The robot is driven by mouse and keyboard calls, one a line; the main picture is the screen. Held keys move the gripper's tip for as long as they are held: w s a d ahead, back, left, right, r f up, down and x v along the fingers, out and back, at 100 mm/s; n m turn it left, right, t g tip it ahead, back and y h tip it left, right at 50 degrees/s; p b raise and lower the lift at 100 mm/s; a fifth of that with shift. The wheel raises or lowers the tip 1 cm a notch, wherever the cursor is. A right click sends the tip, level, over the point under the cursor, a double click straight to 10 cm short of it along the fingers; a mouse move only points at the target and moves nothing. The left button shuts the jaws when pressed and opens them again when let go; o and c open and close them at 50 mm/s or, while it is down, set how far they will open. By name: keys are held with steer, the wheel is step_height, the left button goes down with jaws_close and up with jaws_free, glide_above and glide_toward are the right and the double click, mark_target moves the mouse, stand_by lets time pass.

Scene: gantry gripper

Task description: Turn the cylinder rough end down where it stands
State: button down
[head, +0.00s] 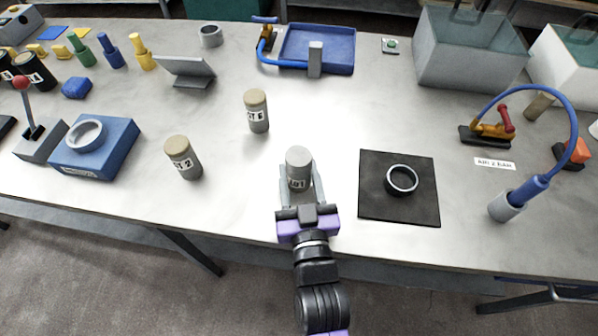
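A grey cylinder (299,163) stands on the metal bench at the front middle, with a plain grey top and a white label with dark marks low on its side. Which of its ends is rough is too small to tell. My gripper (299,186) reaches in from the front edge, with one finger on the left and one on the right of this cylinder. Whether the fingers touch it or stand slightly apart cannot be made out. Its lower part is partly hidden by the gripper.
Two tan-topped grey cylinders stand to the left, one nearer (185,163) and one farther back (257,118). A black mat (375,205) with a metal ring (402,168) lies close on the right. A blue block with a ring (110,155) is at left.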

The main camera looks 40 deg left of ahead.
steer(key=shift+f+b, duration=0.5)
steer(key=shift+b, duration=0.1)
stand_by(0.5)
steer(key=c, duration=0.7)
jaws_free()
steer(key=shift+o, duration=0.2)
steer(key=shift+f, duration=0.15)
steer(key=b+v, duration=0.1)
steer(key=v, duration=0.6)
steer(key=shift+s+d+b, duration=0.25)
steer(key=shift+d+b, duration=0.05)
steer(key=shift+b, duration=0.05)
